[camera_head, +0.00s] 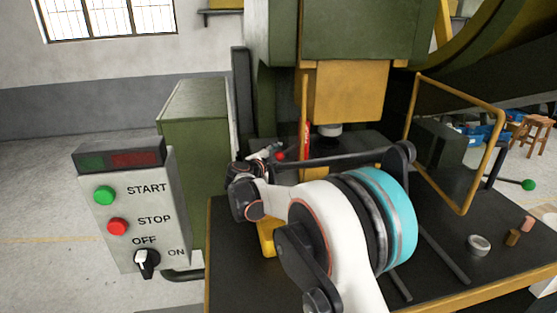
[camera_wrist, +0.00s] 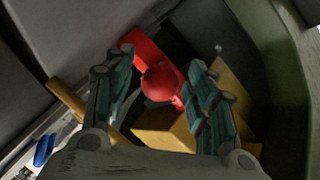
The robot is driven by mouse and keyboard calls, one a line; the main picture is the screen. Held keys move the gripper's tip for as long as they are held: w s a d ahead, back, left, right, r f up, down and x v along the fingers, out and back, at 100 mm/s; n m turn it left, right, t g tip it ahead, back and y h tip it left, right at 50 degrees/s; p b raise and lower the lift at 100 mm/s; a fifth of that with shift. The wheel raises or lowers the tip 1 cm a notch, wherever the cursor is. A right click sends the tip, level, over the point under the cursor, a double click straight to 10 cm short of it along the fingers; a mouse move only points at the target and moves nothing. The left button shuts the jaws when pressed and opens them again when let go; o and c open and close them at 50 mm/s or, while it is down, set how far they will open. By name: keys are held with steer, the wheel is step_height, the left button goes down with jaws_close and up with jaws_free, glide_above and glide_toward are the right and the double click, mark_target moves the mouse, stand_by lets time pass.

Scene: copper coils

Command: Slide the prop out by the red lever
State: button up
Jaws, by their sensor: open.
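The red lever's ball knob (camera_wrist: 161,82) is in the middle of the wrist view, with a flat red piece (camera_wrist: 150,50) behind it. My gripper (camera_wrist: 160,64) is open, with one finger on each side of the knob; I cannot tell whether either finger touches it. In the head view the knob (camera_head: 280,156) is a small red dot beside my gripper (camera_head: 267,153). A red upright piece (camera_head: 306,140) stands below the yellow press ram (camera_head: 345,92). The prop's outline is unclear; my arm hides much of that area.
A green press frame (camera_head: 350,28) rises around the ram. A control box (camera_head: 130,205) stands at left. A yellow guard frame (camera_head: 458,82) is at right. A metal ring (camera_head: 479,245) and small copper-coloured pieces (camera_head: 513,238) lie on the dark table (camera_head: 445,240).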

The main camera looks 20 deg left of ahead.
steer(key=shift+w, duration=0.2)
jaws_close()
steer(key=shift+s+a, duration=0.35)
steer(key=shift+a, duration=0.2)
steer(key=shift+s+a, duration=0.35)
steer(key=shift+a, duration=0.2)
steer(key=shift+c, duration=1.3)
jaws_free()
steer(key=shift+o, duration=1.3)
steer(key=shift+s+a, duration=0.1)
steer(key=shift+a, duration=0.05)
